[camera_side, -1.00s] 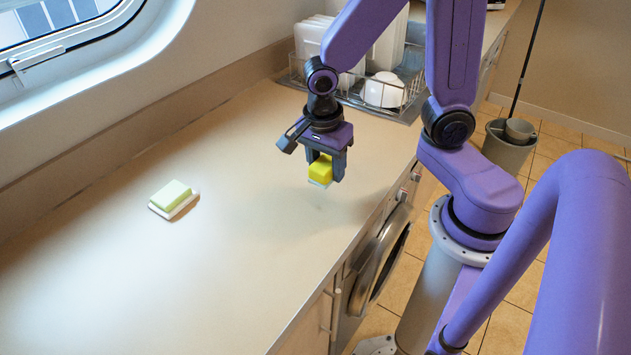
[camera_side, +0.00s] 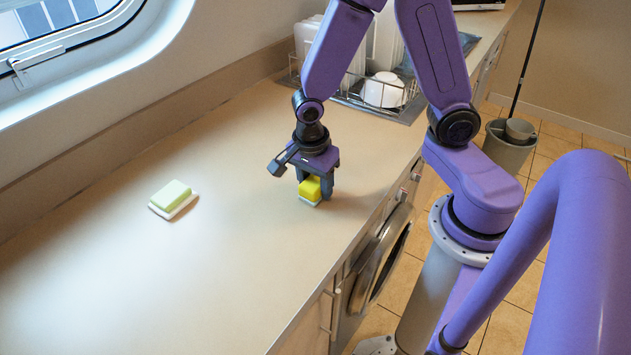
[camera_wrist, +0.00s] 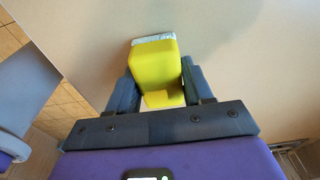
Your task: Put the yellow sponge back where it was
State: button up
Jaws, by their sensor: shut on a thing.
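The yellow sponge (camera_side: 310,189) has a pale layer on its underside. My gripper (camera_side: 315,190) is shut on it, one finger on each side, low at the counter near its front edge. I cannot tell for sure whether the sponge's underside touches the counter. In the wrist view the yellow sponge (camera_wrist: 155,67) sits between the two dark fingers of my gripper (camera_wrist: 160,90), its pale end pointing away from the palm.
A pale green sponge (camera_side: 171,194) lies on a white base (camera_side: 180,208) at the left of the counter (camera_side: 230,255). A dish rack (camera_side: 352,92) with plates and a white bowl (camera_side: 383,90) stands behind my gripper. The counter between is clear.

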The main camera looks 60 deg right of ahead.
aim_at(312, 184)
jog(key=shift+f, duration=0.1)
jog(key=o, duration=1)
notch_tip(312, 184, up, 12)
jog(key=a, duration=0.1)
jog(key=s+n+y, duration=0.1)
jog(key=s+n, duration=0.6)
jog(key=n, duration=0.8)
jog(key=s+n, duration=0.8)
jog(key=n, duration=0.7)
jog(key=shift+s+a+r+n+y, duration=0.15)
jog(key=shift+s+r+n+y, duration=0.15)
jog(key=shift+r+y, duration=0.1)
